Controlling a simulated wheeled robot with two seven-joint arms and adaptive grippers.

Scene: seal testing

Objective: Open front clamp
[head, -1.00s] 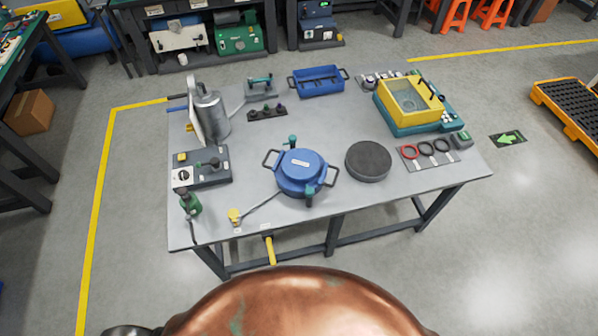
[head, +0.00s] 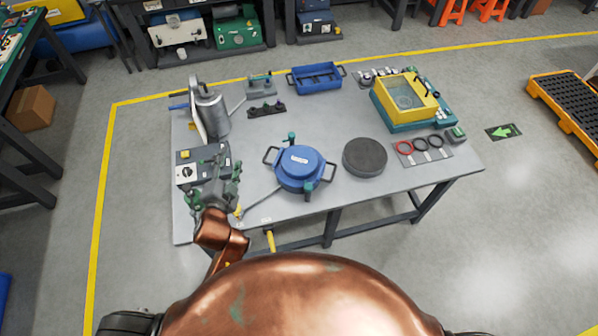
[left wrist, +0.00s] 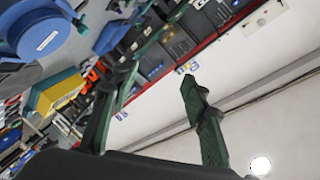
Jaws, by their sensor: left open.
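The blue round vessel (head: 299,165) stands on the grey table with its lid on. Its front clamp (head: 307,186), with a dark teal handle, sits at the vessel's near side. A second teal clamp (head: 291,138) stands up at the far side. My left gripper (head: 213,182) is open and empty over the table's left front, left of the vessel and apart from it. In the left wrist view its two green fingers (left wrist: 158,78) are spread with nothing between them, and part of the vessel (left wrist: 45,35) shows at the upper left. My right gripper is out of view.
A control box (head: 188,172) lies behind and partly under my left gripper in the picture. A dark round disc (head: 365,157) is right of the vessel. A metal can (head: 211,112), blue tray (head: 317,77) and yellow-lidded tank (head: 405,95) stand farther back. Bare table lies behind the vessel.

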